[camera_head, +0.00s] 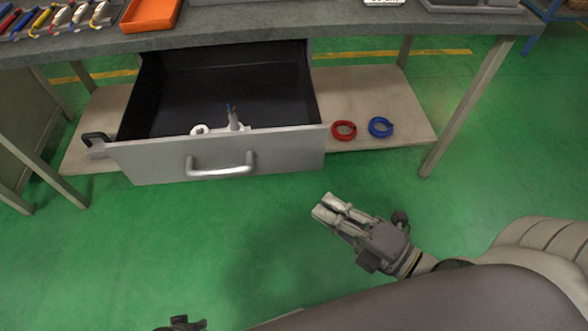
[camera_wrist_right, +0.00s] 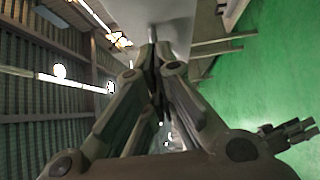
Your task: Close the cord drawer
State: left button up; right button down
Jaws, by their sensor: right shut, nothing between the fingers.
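The drawer (camera_head: 290,145) under the workbench stands pulled out, with a grey front, a silver bar handle (camera_head: 221,171) and a dark inside. A white cord piece (camera_head: 233,121) with blue and red wire ends lies inside near the front. My right gripper (camera_head: 326,205) is shut and empty, to the right of the handle and apart from the drawer front. Its closed fingers also show in the right wrist view (camera_wrist_right: 156,65). A small dark part of my left gripper (camera_head: 182,323) shows at the bottom edge. It also shows at the right of the wrist view (camera_wrist_right: 290,133), too small to judge its fingers.
The workbench top (camera_head: 250,24) carries an orange tray (camera_head: 151,14) and several tools. A lower shelf (camera_head: 395,100) holds a red coil (camera_head: 344,131) and a blue coil (camera_head: 380,127). A bench leg (camera_head: 468,105) stands at the right. Green floor before the drawer is clear.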

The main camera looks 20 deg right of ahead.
pick_arm(q)
jog(key=s+f+p, duration=0.2)
jog(key=s+f, duration=0.2)
jog(key=f, duration=0.3)
jog(key=shift+s+a+g, duration=0.3)
jog(key=shift+s+a, duration=0.05)
jog(key=shift+s, duration=0.05)
pick_arm(e)
jog(key=shift+w+a, duration=0.5)
jog(key=shift+w, duration=1.3)
jog(key=shift+w+a, duration=0.5)
jog(key=shift+w, duration=1.35)
jog(key=shift+w+a, duration=0.5)
jog(key=shift+w, duration=1.3)
pick_arm(q)
jog(key=shift+f, duration=0.1)
